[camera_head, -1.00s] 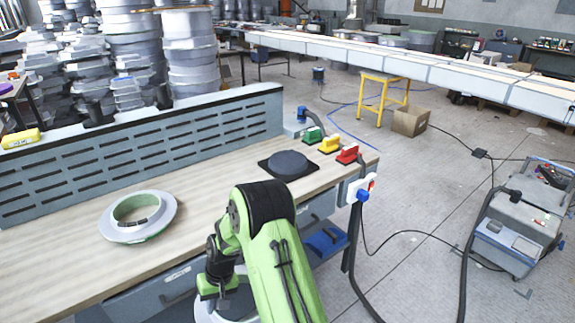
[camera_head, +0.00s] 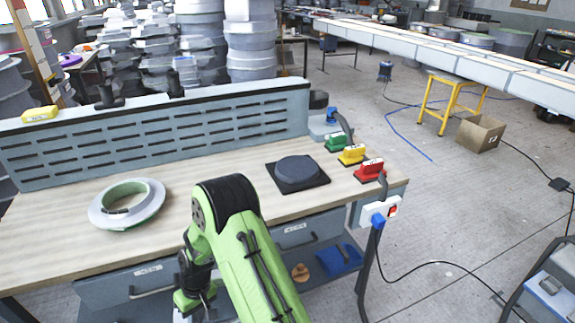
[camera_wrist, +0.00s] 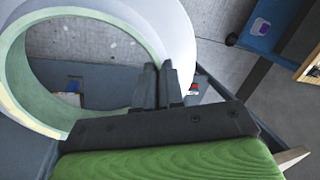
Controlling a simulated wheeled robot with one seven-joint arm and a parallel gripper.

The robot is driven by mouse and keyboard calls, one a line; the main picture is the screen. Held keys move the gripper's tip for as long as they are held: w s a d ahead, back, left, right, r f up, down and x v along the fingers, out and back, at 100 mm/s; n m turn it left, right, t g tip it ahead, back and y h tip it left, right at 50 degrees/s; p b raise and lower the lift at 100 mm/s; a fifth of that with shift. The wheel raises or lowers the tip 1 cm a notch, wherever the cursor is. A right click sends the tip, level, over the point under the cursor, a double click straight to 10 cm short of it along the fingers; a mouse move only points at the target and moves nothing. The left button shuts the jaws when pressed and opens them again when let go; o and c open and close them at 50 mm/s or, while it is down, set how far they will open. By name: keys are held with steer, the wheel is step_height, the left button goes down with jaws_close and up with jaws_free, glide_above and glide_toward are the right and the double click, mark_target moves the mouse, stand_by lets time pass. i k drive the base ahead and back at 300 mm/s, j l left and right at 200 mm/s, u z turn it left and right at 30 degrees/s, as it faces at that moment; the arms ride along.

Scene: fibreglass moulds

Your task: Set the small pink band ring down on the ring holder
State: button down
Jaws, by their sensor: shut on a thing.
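My gripper (camera_wrist: 165,88) is shut on the wall of a ring (camera_wrist: 178,38) with a pale outer flange and a green inner band. The ring reaches past the upper left of the wrist view, and I see no pink on it. In the head view my gripper (camera_head: 195,298) hangs low in front of the bench, and the held ring is mostly hidden or out of frame. The likely ring holder, a dark round disc on a square black base (camera_head: 298,171), sits on the bench top and is empty.
Another pale ring with a green inside (camera_head: 127,204) lies on the bench (camera_head: 60,235) at the left. Green (camera_head: 340,142), yellow (camera_head: 353,154) and red (camera_head: 369,170) blocks line the right edge. A slotted grey panel (camera_head: 160,134) stands along the back.

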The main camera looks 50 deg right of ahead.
mark_target(296, 171)
steer(key=k+l+u, duration=0.1)
steer(key=l+u, duration=0.15)
steer(key=l, duration=0.2)
steer(key=k+l+u, duration=0.2)
steer(key=l, duration=0.2)
steer(key=k+l+u, duration=0.1)
steer(key=l+u, duration=0.15)
steer(key=l, duration=0.15)
steer(key=k+l+u, duration=0.2)
steer(key=l, duration=0.15)
steer(key=k+l+u, duration=0.25)
steer(key=l, duration=0.1)
